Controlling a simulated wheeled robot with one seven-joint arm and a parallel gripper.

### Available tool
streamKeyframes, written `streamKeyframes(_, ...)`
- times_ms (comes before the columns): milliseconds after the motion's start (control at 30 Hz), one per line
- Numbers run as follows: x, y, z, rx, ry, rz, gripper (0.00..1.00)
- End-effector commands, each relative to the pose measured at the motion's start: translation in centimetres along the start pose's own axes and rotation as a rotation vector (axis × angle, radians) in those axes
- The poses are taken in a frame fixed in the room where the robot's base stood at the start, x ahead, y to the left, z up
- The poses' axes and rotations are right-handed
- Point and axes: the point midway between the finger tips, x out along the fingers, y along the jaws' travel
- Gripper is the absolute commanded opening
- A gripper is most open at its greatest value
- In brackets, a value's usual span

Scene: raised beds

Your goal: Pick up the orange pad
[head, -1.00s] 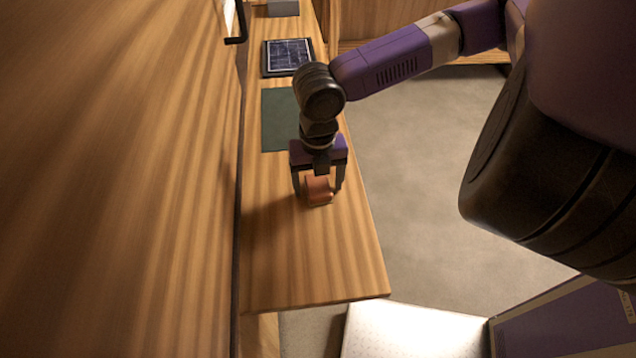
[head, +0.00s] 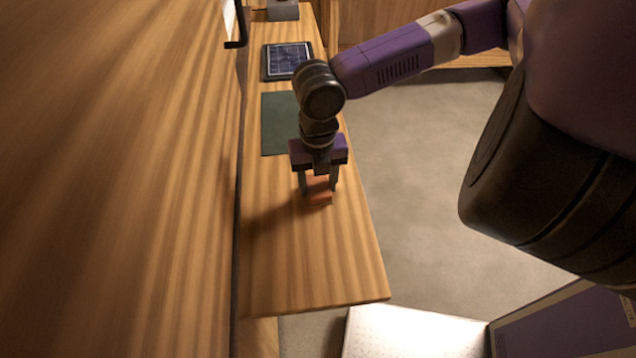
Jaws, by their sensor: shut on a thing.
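The orange pad (head: 319,192) is a small orange block on the wooden shelf in the head view. My gripper (head: 318,190) points down over it, with one finger on each side, and is shut on the pad. The gripper's palm hides the pad's far part. The pad is at or very close to the shelf surface; I cannot tell whether it touches.
The narrow wooden shelf (head: 305,260) runs along a wooden wall (head: 120,180). A dark green mat (head: 278,123) lies behind the gripper, with a dark framed panel (head: 287,60) beyond it. A grey block (head: 283,10) stands at the far end. The near shelf is clear.

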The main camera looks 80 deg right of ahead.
Motion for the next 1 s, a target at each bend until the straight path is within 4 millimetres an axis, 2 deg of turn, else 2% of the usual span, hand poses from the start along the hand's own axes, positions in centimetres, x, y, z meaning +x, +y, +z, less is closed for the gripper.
streamKeyframes(167,-2.6,0.0,0.1,0.000,-0.003,0.000,0.10)
streamKeyframes(700,-13.6,0.0,0.0,-0.002,-0.003,0.001,0.10)
streamKeyframes(1000,-17.7,0.0,0.0,0.000,-0.001,0.001,0.10)
